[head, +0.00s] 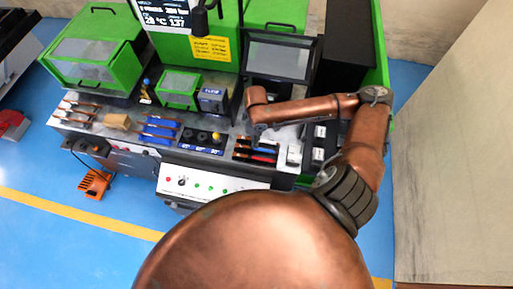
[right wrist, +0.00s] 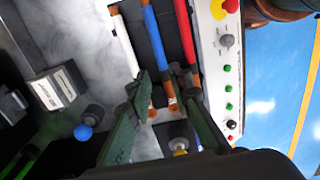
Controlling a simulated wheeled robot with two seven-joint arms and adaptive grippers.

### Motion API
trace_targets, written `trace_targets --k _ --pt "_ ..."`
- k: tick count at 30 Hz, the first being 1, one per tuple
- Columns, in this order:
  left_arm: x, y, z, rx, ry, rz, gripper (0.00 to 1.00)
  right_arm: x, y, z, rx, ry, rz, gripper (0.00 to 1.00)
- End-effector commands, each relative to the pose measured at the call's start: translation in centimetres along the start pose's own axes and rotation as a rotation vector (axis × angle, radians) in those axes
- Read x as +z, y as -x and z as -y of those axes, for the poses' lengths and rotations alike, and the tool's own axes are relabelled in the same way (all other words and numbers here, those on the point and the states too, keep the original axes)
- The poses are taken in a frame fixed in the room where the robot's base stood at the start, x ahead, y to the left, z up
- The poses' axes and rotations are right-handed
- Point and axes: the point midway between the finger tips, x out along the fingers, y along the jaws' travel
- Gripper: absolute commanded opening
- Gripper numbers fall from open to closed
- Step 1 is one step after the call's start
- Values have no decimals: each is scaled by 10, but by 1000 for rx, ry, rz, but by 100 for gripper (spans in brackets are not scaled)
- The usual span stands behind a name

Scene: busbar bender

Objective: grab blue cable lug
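The blue cable lug (right wrist: 154,38) shows in the right wrist view as a blue sleeve with a copper end, lying in a dark holder. A red cable lug (right wrist: 186,38) lies beside it to the right. My right gripper (right wrist: 162,80) is open, its two dark green fingers apart on either side of the blue lug's lower end. I cannot tell whether the fingers touch it. In the head view my right arm reaches over the bench from the right, and the gripper is largely hidden by the wrist. My left gripper is not in view.
A white control panel (right wrist: 228,70) with buttons lies right of the lugs.

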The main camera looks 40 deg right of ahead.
Motion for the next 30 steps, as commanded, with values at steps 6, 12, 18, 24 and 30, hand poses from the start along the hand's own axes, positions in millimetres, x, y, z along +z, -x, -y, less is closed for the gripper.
trace_targets --k 6,12,18,24,30 --pt "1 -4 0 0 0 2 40 -3 -33 4 -2 1 1 19" --pt "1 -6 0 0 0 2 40 -3 -48 4 0 3 -1 19" --pt "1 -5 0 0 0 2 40 -3 -47 3 0 3 -1 19" --pt "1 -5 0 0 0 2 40 -3 -47 3 0 3 -1 5" --pt "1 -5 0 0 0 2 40 -3 -47 3 0 3 -1 0"
